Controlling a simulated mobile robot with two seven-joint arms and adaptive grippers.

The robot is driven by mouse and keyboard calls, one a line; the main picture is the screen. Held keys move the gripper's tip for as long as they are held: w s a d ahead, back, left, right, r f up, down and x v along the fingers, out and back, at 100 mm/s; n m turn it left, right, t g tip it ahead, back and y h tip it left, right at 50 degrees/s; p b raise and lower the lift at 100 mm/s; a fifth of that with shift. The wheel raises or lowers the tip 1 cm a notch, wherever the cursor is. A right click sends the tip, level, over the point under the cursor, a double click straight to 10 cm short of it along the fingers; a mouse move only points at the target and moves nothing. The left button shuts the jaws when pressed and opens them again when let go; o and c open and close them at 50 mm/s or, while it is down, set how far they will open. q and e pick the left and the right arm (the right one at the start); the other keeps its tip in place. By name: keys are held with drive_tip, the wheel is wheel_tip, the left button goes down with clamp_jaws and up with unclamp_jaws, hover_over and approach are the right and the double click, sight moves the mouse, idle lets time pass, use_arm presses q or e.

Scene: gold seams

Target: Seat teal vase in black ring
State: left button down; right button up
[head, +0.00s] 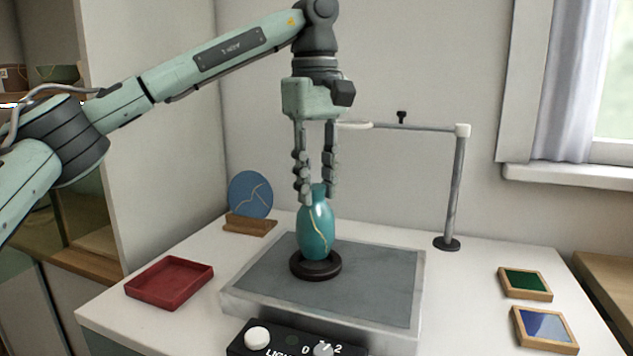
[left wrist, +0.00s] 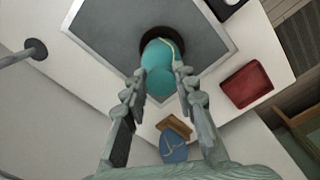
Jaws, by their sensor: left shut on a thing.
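The teal vase (head: 315,232) with a gold seam stands upright at the black ring (head: 316,267) on the grey mat. Its base meets the ring's opening in the head view; whether it is fully down inside cannot be told. My left gripper (head: 318,192) points straight down and is shut on the vase's neck. In the left wrist view the vase (left wrist: 160,65) lies between the fingertips of my left gripper (left wrist: 168,85), with part of the dark ring (left wrist: 152,36) behind it. My right gripper is not in view.
The grey mat (head: 385,290) lies in a raised pale frame. A red tray (head: 170,284) and a blue plate on a wooden stand (head: 250,195) are to the left. A metal post with an arm (head: 455,190) stands behind right. A black control box (head: 290,340) sits in front.

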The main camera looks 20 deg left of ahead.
sight(315, 221)
use_arm(q)
drive_tip(key=shift+p, duration=0.4)
drive_tip(key=shift+f+b, duration=0.6)
drive_tip(key=shift+f, duration=0.65)
idle(0.4)
drive_tip(key=c, duration=0.7)
unclamp_jaws()
